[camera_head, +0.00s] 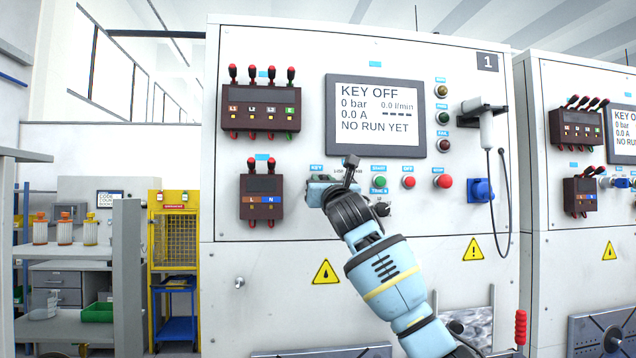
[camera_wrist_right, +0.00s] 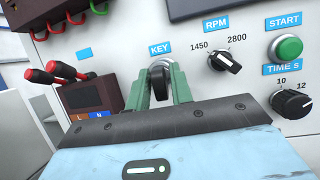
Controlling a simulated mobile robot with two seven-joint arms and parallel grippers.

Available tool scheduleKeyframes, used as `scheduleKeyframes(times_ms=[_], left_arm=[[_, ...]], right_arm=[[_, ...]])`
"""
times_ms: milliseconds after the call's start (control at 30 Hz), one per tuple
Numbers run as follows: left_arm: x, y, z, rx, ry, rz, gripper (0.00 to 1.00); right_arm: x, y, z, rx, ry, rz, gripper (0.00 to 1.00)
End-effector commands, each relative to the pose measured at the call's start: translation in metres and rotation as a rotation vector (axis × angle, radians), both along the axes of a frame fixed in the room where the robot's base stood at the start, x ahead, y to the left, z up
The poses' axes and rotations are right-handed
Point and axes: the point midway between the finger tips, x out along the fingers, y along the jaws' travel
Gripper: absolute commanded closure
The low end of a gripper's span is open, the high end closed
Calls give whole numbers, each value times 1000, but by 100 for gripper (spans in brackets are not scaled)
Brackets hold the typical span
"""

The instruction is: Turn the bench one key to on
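Bench one (camera_head: 300,270) is the white test panel marked 1. Its screen (camera_head: 375,115) reads KEY OFF, 0 bar, 0.0 A and NO RUN YET. My right gripper (camera_head: 320,188) is at the panel under the KEY label and hides the key in the head view. In the right wrist view, the dark key (camera_wrist_right: 160,82) stands upright between the two green fingers, below the KEY label. The fingers are close against both its sides and appear shut on it. My left gripper is not in view.
Right of the key are the RPM knob (camera_wrist_right: 224,58), the green START button (camera_wrist_right: 286,47) and the TIME knob (camera_wrist_right: 291,103). Left of it is a terminal block (camera_head: 261,197) with dark red plugs. A red button (camera_head: 444,181) and a second bench (camera_head: 575,255) are farther right.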

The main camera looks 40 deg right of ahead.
Motion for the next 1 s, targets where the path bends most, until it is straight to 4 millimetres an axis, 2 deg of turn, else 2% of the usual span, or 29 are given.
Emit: scheduleKeyframes(times_ms=[33, 167, 800, 1000], left_arm=[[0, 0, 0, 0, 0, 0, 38], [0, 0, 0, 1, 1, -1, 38], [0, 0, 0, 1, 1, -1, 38], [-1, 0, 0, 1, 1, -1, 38]], right_arm=[[0, 0, 0, 0, 0, 0, 85], [0, 0, 0, 0, 0, 0, 100], [2, -1, 0, 2, -1, 0, 100], [2, 0, -1, 110, -59, 1, 100]])
